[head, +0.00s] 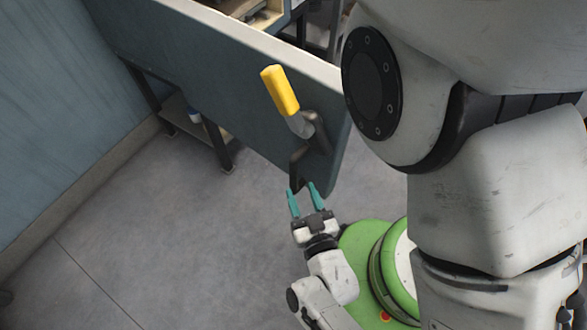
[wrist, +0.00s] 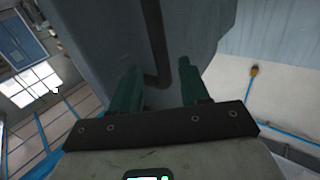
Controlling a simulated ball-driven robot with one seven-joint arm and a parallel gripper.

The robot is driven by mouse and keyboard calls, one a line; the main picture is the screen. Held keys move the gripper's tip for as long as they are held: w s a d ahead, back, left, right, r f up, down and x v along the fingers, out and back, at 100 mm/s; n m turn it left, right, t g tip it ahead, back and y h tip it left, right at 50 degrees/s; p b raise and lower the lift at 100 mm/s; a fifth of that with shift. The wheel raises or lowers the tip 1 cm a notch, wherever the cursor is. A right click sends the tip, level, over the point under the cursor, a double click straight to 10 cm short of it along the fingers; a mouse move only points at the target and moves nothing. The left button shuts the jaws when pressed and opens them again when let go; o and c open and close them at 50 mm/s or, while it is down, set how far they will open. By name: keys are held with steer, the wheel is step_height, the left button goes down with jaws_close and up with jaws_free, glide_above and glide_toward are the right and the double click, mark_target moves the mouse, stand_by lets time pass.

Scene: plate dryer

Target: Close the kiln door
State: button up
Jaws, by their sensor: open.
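The kiln door (head: 215,75) is a large blue-grey panel that runs from the upper left to the centre of the head view. A yellow-gripped lever (head: 280,90) and a dark bent bar handle (head: 300,160) are on its face near the right end. My gripper (head: 304,198) is open and empty, its teal fingers pointing up at the bar's lower end. In the wrist view, the door (wrist: 115,45) fills the upper middle, and the dark bar (wrist: 155,45) runs down between the two fingers of my gripper (wrist: 160,88). I cannot tell whether the fingers touch it.
A blue-grey wall (head: 50,100) stands at the left. A dark-legged stand with a low shelf (head: 180,115) is behind and below the door. More shelving (head: 250,12) shows beyond its top edge. The grey floor (head: 160,230) in front of the door is clear.

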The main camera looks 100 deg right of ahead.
mark_target(295, 176)
steer(key=p+x, duration=0.1)
steer(key=x, duration=0.6)
jaws_close()
stand_by(0.3)
